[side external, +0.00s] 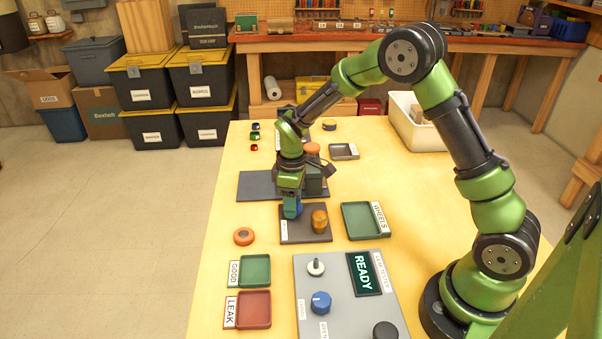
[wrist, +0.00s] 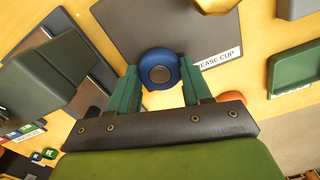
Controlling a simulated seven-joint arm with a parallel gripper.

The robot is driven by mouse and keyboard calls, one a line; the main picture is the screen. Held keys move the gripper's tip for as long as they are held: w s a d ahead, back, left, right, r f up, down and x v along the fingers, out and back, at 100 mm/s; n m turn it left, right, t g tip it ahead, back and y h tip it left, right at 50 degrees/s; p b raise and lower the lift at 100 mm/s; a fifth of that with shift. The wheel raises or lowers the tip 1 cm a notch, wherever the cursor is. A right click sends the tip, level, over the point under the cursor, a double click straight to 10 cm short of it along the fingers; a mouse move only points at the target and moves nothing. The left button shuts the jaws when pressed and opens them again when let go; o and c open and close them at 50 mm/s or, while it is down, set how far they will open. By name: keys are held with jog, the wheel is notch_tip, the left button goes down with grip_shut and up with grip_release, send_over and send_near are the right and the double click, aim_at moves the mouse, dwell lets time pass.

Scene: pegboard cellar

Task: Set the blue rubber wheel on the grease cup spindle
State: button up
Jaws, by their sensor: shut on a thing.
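The blue rubber wheel (side external: 299,210) is between the green fingers of my gripper (side external: 291,211), low over the dark grease cup plate (side external: 296,237). In the wrist view the wheel (wrist: 160,55) faces the camera, with a finger on each side and a grey-brown round centre. The plate (wrist: 120,22) lies behind it, with a label partly reading "EASE CUP". An amber cup (side external: 320,221) stands on the plate just right of my gripper. I cannot make out the spindle, nor tell whether the wheel is around it or above it.
A green WHEELS tray (side external: 375,235) is right of the plate. An orange wheel (side external: 243,236) lies to the left. GOOD (side external: 254,270) and LEAK (side external: 254,309) trays and a grey READY panel (side external: 345,310) are in front. A dark block stands behind my gripper.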

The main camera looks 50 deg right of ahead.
jog(key=o, duration=1.5)
jog(key=shift+r, duration=3.4)
jog(key=shift+m, duration=0.3)
jog(key=s+a+r+m+t, duration=0.1)
jog(key=s+r+m+t, duration=0.1)
jog(key=s+r, duration=0.3)
jog(key=s+a+r+m+t+y, duration=0.1)
jog(key=s+r+m, duration=0.3)
jog(key=s, duration=0.4)
jog(key=s+a+r+m+t+y, duration=0.1)
jog(key=s+a+r+m+t, duration=0.1)
jog(key=s+r, duration=0.4)
jog(key=shift+s+r+m+t, duration=0.3)
jog(key=shift+s+m+t, duration=0.35)
jog(key=shift+t, duration=0.45)
